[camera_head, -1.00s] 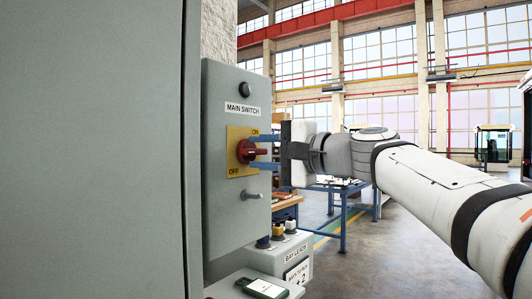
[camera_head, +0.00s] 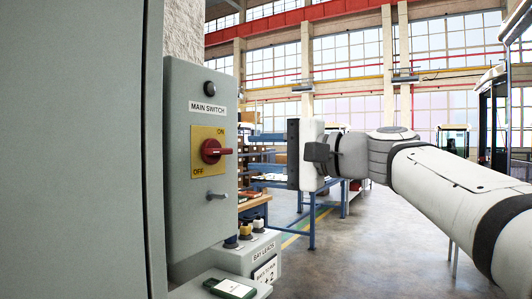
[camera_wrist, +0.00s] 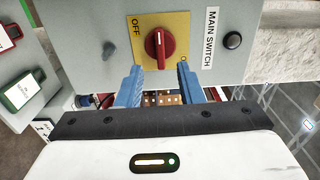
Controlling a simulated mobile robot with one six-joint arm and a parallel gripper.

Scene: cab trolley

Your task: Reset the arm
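The main switch (camera_head: 212,150) is a red rotary knob on a yellow plate (camera_head: 196,160) marked ON at upper right and OFF at lower left. It sits on a grey switch box (camera_head: 175,190). Its grip lies roughly level in the head view, pointing right. My gripper (camera_head: 262,153) is to the right of the knob, apart from it, with blue fingers towards the box. In the wrist view the two fingers (camera_wrist: 160,80) are spread with nothing between them, and the red knob (camera_wrist: 160,48) stands beyond their tips.
A large grey cabinet (camera_head: 75,150) fills the left. Below the switch box are a "BAY LEADS" box (camera_head: 250,255) and a green-and-white device (camera_head: 230,288). A blue-framed workbench (camera_head: 310,215) stands behind my gripper. Open floor (camera_head: 370,250) lies to the right.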

